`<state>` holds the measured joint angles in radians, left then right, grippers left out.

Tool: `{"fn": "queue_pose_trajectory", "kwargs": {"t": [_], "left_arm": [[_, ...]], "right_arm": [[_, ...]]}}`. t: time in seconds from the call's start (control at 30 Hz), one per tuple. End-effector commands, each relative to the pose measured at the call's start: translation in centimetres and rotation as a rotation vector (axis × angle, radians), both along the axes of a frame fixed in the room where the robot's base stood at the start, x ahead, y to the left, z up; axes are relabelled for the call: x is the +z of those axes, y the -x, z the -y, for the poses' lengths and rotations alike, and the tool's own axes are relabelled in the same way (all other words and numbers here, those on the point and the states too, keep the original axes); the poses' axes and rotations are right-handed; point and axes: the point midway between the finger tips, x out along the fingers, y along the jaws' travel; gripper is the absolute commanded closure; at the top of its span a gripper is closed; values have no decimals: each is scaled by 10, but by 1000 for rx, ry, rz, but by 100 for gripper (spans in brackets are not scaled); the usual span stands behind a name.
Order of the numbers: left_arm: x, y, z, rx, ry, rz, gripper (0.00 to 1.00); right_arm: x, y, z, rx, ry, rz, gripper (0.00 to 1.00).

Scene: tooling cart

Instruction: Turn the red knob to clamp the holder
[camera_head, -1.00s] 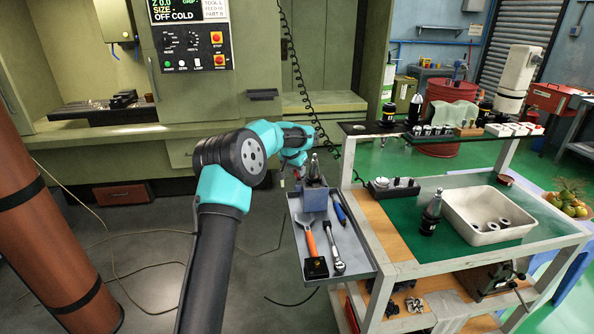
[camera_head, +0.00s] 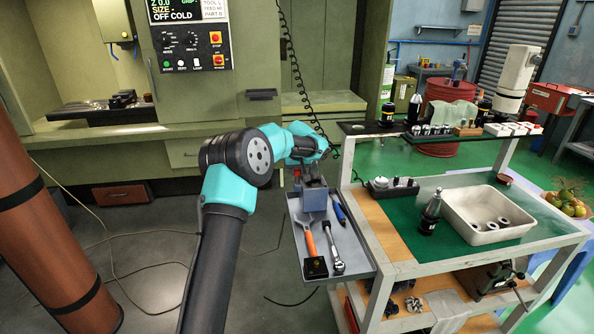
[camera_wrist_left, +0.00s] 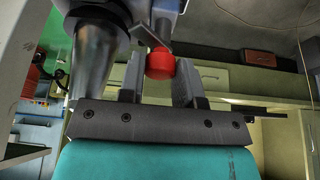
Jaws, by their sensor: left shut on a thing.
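The red knob (camera_wrist_left: 160,64) sits between the two finger pads of my left gripper (camera_wrist_left: 158,80) in the left wrist view. The gripper is shut on it. The metal tool holder (camera_wrist_left: 92,65) stands close beside the left finger in that view. In the head view the holder (camera_head: 313,170) is seated in the blue-grey clamp block (camera_head: 314,200) on the small grey tray, and my left wrist covers its upper part. The knob is mostly hidden there behind the gripper and block. My right gripper is in neither view.
The grey side tray (camera_head: 290,255) also carries an orange-handled wrench (camera_head: 309,240), a ratchet (camera_head: 333,248) and a blue-handled tool (camera_head: 338,206). The cart (camera_head: 400,262) adjoins on the right, with a second holder (camera_head: 431,213) and a white bin (camera_head: 463,230).

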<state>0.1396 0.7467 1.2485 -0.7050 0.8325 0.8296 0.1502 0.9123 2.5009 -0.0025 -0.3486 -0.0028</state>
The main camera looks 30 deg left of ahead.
Motion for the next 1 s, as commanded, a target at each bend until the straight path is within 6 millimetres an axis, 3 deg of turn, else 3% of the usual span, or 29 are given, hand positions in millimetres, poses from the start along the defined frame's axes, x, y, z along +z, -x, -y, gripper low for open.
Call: {"fn": "queue_pose_trajectory", "kwargs": {"t": [0.5, 1.0], "left_arm": [[-1, -2, 2, 344, 0, -1, 92], [-1, -1, 2, 386, 1, -2, 92]], "right_arm": [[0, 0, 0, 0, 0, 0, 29], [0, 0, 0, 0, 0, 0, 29]]}}
